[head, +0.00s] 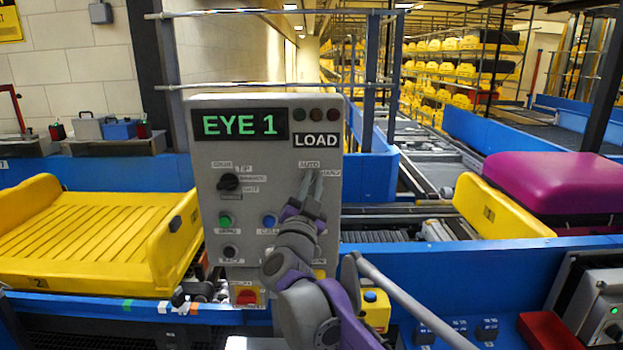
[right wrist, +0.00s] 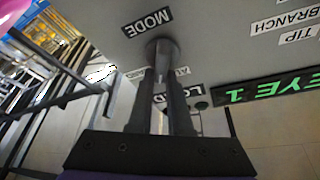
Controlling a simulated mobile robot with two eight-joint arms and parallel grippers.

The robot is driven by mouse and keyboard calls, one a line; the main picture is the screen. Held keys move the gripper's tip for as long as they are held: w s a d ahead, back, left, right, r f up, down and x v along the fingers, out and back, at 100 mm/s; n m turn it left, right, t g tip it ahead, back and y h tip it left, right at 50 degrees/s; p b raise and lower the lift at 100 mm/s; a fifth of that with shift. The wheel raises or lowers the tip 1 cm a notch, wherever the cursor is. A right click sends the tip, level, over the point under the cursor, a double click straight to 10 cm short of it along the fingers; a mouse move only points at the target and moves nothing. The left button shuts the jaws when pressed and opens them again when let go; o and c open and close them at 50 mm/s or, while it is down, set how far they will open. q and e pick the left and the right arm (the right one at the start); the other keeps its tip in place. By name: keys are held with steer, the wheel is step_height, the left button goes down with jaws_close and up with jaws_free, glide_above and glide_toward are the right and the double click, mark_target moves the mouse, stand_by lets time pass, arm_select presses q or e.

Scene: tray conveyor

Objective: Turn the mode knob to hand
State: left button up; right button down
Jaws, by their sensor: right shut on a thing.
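The grey control panel (head: 268,150) stands upright in the middle of the head view. My right gripper (head: 311,190) reaches up to its right side, just below the labels AUTO (head: 309,163) and HAND (head: 331,173). In the right wrist view the two dark fingers (right wrist: 162,85) are closed on the mode knob (right wrist: 162,48), beside the MODE label (right wrist: 148,21). The fingers hide most of the knob, so I cannot tell where it points. The display (head: 241,124) reads EYE 1, and a sign (head: 317,140) reads LOAD. My left gripper is not in view.
A second black knob (head: 228,182) sits on the panel's left, above a green button (head: 225,220). A blue button (head: 268,220) is beside my right gripper. A yellow tray (head: 80,235) stands left, and a purple case (head: 555,182) lies on a yellow tray at right.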

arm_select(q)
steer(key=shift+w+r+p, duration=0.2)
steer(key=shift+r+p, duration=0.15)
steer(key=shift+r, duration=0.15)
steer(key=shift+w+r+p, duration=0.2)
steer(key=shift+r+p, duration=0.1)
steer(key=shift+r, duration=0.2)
arm_select(e)
steer(key=m+g, duration=0.1)
steer(key=m, duration=0.1)
steer(key=m+h, duration=0.1)
steer(key=m, duration=0.2)
steer(key=f+m+g+h, duration=0.1)
steer(key=m, duration=0.1)
steer(key=shift+d+g, duration=0.1)
steer(key=shift+g, duration=0.2)
steer(key=shift+m, duration=0.4)
steer(key=c, duration=0.9)
jaws_free()
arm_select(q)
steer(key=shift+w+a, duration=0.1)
arm_select(e)
steer(key=shift+o, duration=0.3)
steer(key=shift+w, duration=0.1)
